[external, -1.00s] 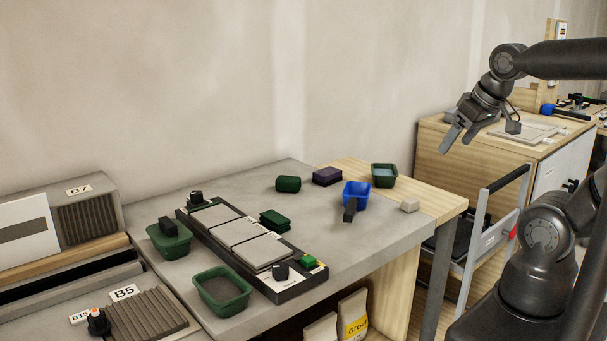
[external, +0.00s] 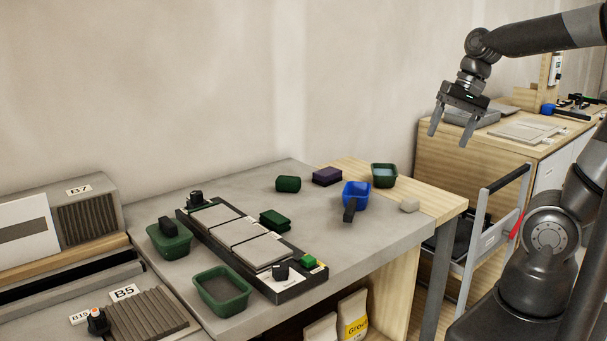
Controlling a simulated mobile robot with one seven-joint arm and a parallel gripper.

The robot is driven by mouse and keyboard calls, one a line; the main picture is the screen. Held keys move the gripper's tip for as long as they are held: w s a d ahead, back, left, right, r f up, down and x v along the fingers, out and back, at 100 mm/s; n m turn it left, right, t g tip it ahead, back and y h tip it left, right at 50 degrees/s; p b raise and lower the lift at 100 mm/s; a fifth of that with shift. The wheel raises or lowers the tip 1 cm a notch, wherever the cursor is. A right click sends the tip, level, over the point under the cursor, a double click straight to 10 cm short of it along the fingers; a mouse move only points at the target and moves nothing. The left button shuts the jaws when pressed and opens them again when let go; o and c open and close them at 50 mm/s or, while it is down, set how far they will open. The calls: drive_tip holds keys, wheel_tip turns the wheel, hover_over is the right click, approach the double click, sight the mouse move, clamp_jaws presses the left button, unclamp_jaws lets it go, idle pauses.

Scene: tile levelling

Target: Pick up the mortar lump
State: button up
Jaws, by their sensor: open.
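Nothing hides the lump.
A blue tub (external: 356,194) with a dark handle-like piece stands left of the lump. A green tub (external: 384,176) stands behind it. A purple block (external: 327,177) and a tile row (external: 240,238) lie farther left. A metal-framed cart (external: 487,215) stands to the right.

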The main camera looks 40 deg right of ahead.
drive_tip(key=w+d+f+m+g+y, duration=0.2)
drive_tip(key=w+d+f+m+g, duration=0.15)
drive_tip(key=f+m, duration=0.35)
wheel_tip(320, 180, up, 12)
drive_tip(key=m+t+h, duration=0.2)
drive_tip(key=m+h, duration=0.3)
drive_tip(key=m, duration=1.8)
hover_over(411, 199)
drive_tip(key=shift+g, duration=0.25)
wheel_tip(411, 199, down, 20)
drive_tip(key=shift+s+f, duration=0.1)
drive_tip(key=shift+s, duration=0.05)
drive_tip(key=shift+a+f, duration=0.1)
drive_tip(key=shift+f, duration=2.85)
drive_tip(key=shift+c, duration=0.3)
drive_tip(key=c, duration=1.1)
